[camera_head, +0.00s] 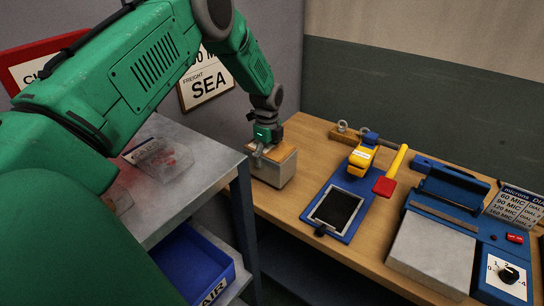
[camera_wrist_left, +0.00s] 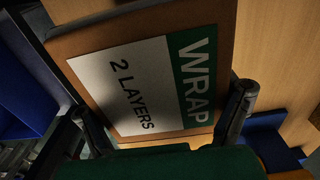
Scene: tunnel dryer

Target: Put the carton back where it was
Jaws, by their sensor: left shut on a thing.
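The carton (camera_head: 272,172) is a small box with a brown top and pale sides at the left end of the wooden bench. In the left wrist view its brown face (camera_wrist_left: 148,25) bears a white and green label reading "WRAP 2 LAYERS". My left gripper (camera_head: 263,153) comes down over the carton from above and is shut on it, with a finger at either side in the wrist view. The carton looks roughly level; I cannot tell whether its underside touches the bench. My right gripper is not in view.
A grey-topped rack (camera_head: 190,190) stands close left of the carton, with a clear bag (camera_head: 158,158) on top and a blue bin (camera_head: 195,268) below. Right of the carton are a blue board (camera_head: 352,228) with a yellow-handled tool (camera_head: 396,165) and a blue sealing machine (camera_head: 440,235).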

